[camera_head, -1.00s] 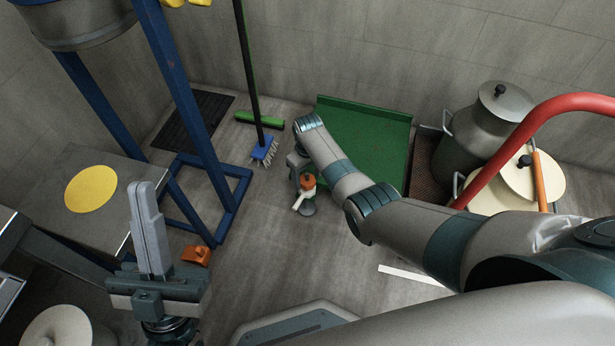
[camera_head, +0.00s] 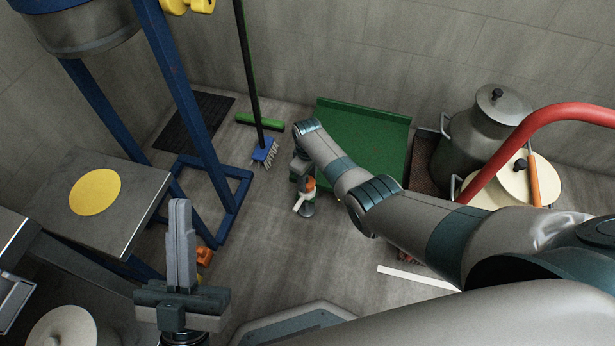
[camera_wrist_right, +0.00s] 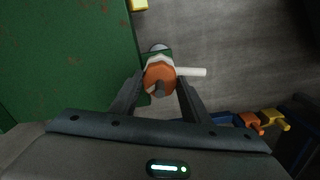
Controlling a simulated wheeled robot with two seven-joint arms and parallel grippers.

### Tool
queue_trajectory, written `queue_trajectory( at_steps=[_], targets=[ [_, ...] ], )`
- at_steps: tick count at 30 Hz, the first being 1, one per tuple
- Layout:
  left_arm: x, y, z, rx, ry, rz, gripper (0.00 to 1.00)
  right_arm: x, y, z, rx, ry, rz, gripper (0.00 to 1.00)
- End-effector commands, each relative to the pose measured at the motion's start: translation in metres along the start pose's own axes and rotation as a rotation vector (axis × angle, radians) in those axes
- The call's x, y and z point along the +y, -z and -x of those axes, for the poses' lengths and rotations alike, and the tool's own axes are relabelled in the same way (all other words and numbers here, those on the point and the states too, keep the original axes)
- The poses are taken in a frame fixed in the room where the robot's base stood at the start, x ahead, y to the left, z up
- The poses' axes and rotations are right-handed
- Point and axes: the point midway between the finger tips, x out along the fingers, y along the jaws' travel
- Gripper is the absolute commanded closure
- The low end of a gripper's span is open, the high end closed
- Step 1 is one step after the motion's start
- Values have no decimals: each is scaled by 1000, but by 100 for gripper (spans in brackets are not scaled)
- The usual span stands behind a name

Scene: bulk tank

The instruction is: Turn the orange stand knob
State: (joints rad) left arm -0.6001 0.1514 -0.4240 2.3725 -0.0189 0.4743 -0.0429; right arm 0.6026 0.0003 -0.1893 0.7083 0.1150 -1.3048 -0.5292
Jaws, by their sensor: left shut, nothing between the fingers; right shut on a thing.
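An orange knob-like piece (camera_head: 204,255) shows low beside the blue stand in the head view, partly hidden behind my left gripper. An orange piece also shows by a blue bar in the right wrist view (camera_wrist_right: 250,122). My left gripper (camera_head: 179,206) is shut and empty, pointing up in the picture in front of the stand. My right gripper (camera_wrist_right: 160,94) is shut on an orange-topped fitting (camera_wrist_right: 159,77) with a white stub to one side. That fitting also shows at the end of my right arm in the head view (camera_head: 308,185). Whether the left fingers touch the orange piece cannot be told.
The blue stand (camera_head: 190,110) rises at the left, beside a metal table (camera_head: 135,205) with a yellow disc. A broom (camera_head: 264,152) leans behind. A green panel (camera_head: 375,140), metal cans (camera_head: 482,125) and a red bar (camera_head: 500,150) are at the right. Some grey floor is clear.

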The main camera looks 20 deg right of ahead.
Motion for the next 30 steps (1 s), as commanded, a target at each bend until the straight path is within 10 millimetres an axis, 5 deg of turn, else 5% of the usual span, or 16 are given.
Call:
queue_trajectory(
  at_steps=[18, 30],
  targets=[
    [5, -39, 12, -250, 10, 22, 100, 2, 0, 1, -1, -7, 578, 80],
    [2, -47, 13, -289, 14, 21, 100, 1, 0, 1, -1, -9, 861, 80]
  ],
)
